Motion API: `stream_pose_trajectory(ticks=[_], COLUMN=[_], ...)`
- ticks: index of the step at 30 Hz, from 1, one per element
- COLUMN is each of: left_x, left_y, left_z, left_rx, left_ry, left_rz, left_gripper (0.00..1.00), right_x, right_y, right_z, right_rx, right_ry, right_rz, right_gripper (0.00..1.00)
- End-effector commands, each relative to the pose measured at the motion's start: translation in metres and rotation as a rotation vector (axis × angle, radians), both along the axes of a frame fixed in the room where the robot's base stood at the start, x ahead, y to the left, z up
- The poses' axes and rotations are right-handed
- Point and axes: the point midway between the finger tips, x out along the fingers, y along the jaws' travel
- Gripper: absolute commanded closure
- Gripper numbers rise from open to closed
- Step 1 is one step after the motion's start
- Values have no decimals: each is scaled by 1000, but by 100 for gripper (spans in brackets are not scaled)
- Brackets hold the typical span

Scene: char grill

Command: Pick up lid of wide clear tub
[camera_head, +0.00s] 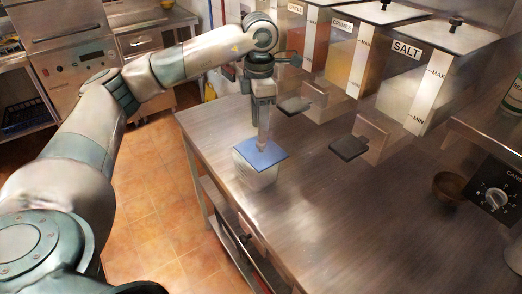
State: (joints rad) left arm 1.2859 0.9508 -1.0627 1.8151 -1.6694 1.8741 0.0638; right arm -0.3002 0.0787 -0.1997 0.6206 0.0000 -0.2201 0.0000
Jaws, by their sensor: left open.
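A wide clear tub (258,178) stands upright on the steel counter near its left edge. Its flat blue lid (268,156) lies on top of it. My left gripper (262,146) points straight down over the lid, with its fingertips at or just above the lid's middle; I cannot tell whether they touch it. The left gripper is open and holds nothing that I can see. My right gripper is not in view.
Clear dispensers, one labelled SALT (406,50), stand along the back with dark dispensing trays (348,147) jutting forward. A small brown bowl (449,187) and a dial panel (494,196) are at the right. The counter's front middle (330,215) is clear.

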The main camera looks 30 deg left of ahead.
Motion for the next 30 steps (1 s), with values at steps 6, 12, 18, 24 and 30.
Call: stream_pose_trajectory(ticks=[6,12,18,24,30], left_x=[0,5,9,9,9], left_y=[0,1,2,2,2], left_z=[-1,-14,-38,-51,-52], left_rx=[0,1,1,-1,0], left_ry=[1,4,4,1,0], left_rz=[0,2,0,1,1], left_gripper=[56,56,56,56,56], right_x=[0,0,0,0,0], right_y=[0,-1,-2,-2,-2], right_z=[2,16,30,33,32], right_rx=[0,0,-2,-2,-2], right_ry=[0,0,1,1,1], right_rz=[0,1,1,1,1], right_gripper=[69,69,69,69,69])
